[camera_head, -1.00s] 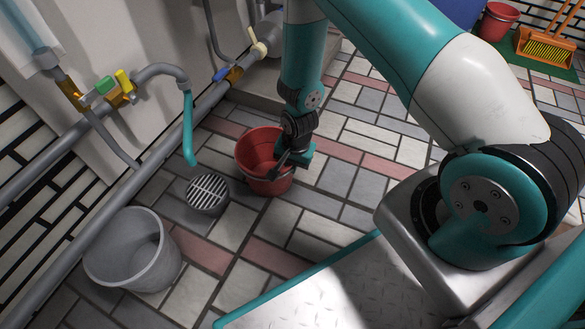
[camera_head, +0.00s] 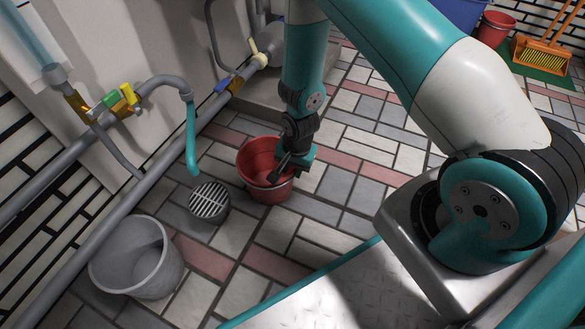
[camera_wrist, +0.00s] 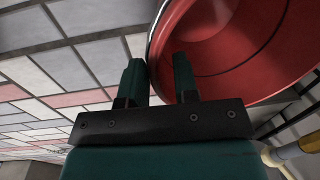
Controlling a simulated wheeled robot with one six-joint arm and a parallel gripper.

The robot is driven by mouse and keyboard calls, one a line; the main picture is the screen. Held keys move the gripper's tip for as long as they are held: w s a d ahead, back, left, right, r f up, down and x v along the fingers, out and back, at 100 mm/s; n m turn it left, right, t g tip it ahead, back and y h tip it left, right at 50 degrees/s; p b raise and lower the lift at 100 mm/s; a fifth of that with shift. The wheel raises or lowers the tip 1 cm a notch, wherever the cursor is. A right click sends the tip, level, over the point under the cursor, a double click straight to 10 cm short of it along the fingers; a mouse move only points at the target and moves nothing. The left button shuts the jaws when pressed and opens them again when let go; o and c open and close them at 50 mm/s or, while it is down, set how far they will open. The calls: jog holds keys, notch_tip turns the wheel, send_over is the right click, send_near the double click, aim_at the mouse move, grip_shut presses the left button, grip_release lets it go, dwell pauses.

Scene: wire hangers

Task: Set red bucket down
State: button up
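The red bucket (camera_head: 268,190) stands on the tiled floor in the head view, upright or nearly so, to the right of the round floor drain (camera_head: 209,202). My gripper (camera_head: 279,172) is at the bucket's right rim, pointing down. In the wrist view the red bucket (camera_wrist: 235,55) fills the upper right. The two fingers of my gripper (camera_wrist: 159,75) stand apart, one outside the rim and one over the inside. A gap shows between the fingers, so the gripper looks open. Part of the bucket's rim is hidden behind the gripper in the head view.
A grey bucket (camera_head: 137,258) stands at the lower left. Pipes with a teal spout (camera_head: 191,140) run along the wall above the drain. A second red bucket (camera_head: 495,30) and an orange broom set (camera_head: 541,55) are at the far right. The floor right of the near bucket is clear.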

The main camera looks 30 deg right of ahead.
jog(key=s+a+r+n+y+p, duration=0.1)
jog(key=s+a+r+n+p, duration=0.15)
jog(key=r, duration=0.85)
jog(key=s+a+r+n+y+p, duration=0.1)
jog(key=a+r+n, duration=0.2)
jog(key=r, duration=0.8)
jog(key=s+a+r+n+y+p, duration=0.1)
jog(key=a+r+n+p, duration=0.15)
jog(key=r, duration=0.85)
jog(key=s+a+r+n+b, duration=0.1)
jog(key=s+r+n, duration=0.8)
jog(key=s+r, duration=0.3)
jog(key=shift+s+a+g+y, duration=0.15)
jog(key=shift+s+g+y, duration=0.2)
jog(key=shift+s, duration=0.75)
